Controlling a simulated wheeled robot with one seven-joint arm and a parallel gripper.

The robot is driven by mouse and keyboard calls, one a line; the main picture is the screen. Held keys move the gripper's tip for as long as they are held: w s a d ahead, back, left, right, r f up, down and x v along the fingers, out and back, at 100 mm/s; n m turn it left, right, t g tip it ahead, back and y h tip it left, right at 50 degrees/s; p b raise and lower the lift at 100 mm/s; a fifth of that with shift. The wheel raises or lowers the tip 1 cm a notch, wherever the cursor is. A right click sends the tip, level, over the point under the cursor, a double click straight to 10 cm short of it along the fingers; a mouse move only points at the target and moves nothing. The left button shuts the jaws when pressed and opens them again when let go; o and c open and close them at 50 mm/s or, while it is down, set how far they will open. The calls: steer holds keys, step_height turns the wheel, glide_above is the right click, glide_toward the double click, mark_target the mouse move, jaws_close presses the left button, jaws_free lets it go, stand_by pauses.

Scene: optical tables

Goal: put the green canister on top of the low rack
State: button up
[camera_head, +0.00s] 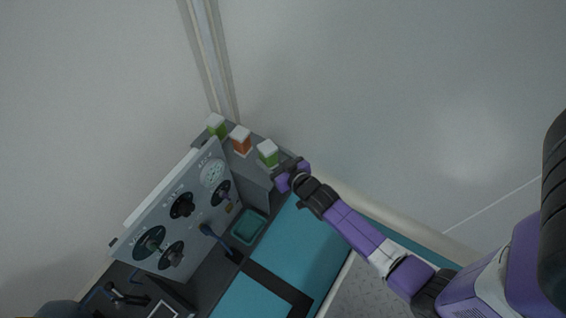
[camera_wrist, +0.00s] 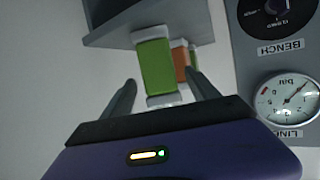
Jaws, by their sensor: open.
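A green canister (camera_head: 268,157) with a white cap stands at the right end of a row on top of a dark grey block (camera_head: 257,182), which may be the low rack. In the wrist view this green canister (camera_wrist: 154,66) appears between the fingers, its white end toward me. My gripper (camera_wrist: 163,88) is open, with one finger on each side of the canister and gaps showing. In the head view my gripper (camera_head: 284,176) is beside the block's right end, close to that canister. A second green canister (camera_head: 217,130) stands at the row's far left end.
An orange canister (camera_head: 241,145) stands between the green ones, close behind the nearest in the wrist view (camera_wrist: 181,64). A grey panel with dials (camera_head: 175,215) leans beside the block. A teal tray (camera_head: 249,228) and blue-handled item (camera_head: 215,238) lie in front.

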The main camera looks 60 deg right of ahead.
steer(key=s+a+r+n+t+y+p, duration=0.1)
steer(key=s+a+r+n, duration=0.1)
steer(key=s+a+r, duration=0.65)
steer(key=s+a+r+n+y, duration=0.15)
steer(key=s+a+r, duration=0.3)
steer(key=s, duration=0.65)
steer(key=s+a+r+y, duration=0.1)
steer(key=s+a+r, duration=0.2)
steer(key=r, duration=0.4)
steer(key=s+a+r+y, duration=0.1)
steer(key=s+a+r, duration=0.3)
steer(key=r, duration=0.3)
steer(key=shift+a+t, duration=0.3)
steer(key=shift+a, duration=0.05)
steer(key=shift+s+n, duration=0.1)
steer(key=shift+n, duration=0.15)
step_height(320, 180, up, 25)
steer(key=p, duration=2.5)
